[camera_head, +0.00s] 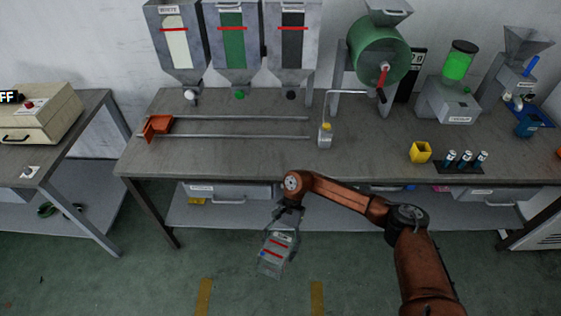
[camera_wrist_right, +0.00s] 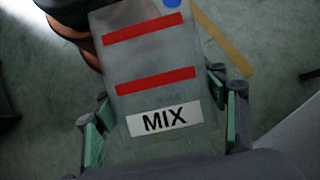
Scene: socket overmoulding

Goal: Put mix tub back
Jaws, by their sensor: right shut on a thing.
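The mix tub (camera_head: 275,254) is a clear grey container with two red stripes and a blue spot, held in front of the workbench above the green floor. In the right wrist view the tub (camera_wrist_right: 155,95) shows its white MIX label close to the fingers. My right gripper (camera_head: 287,222) is shut on the tub, with a green-padded finger on each side of it in the right wrist view (camera_wrist_right: 160,120). The tub hangs tilted. Its contents cannot be made out. My left gripper is not in view.
The workbench (camera_head: 250,150) carries rails with an orange carriage (camera_head: 158,126), a green drum (camera_head: 379,50), a yellow cup (camera_head: 420,152) and several small bottles on a dark mat. Hoppers stand behind. The bench top's middle is largely clear.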

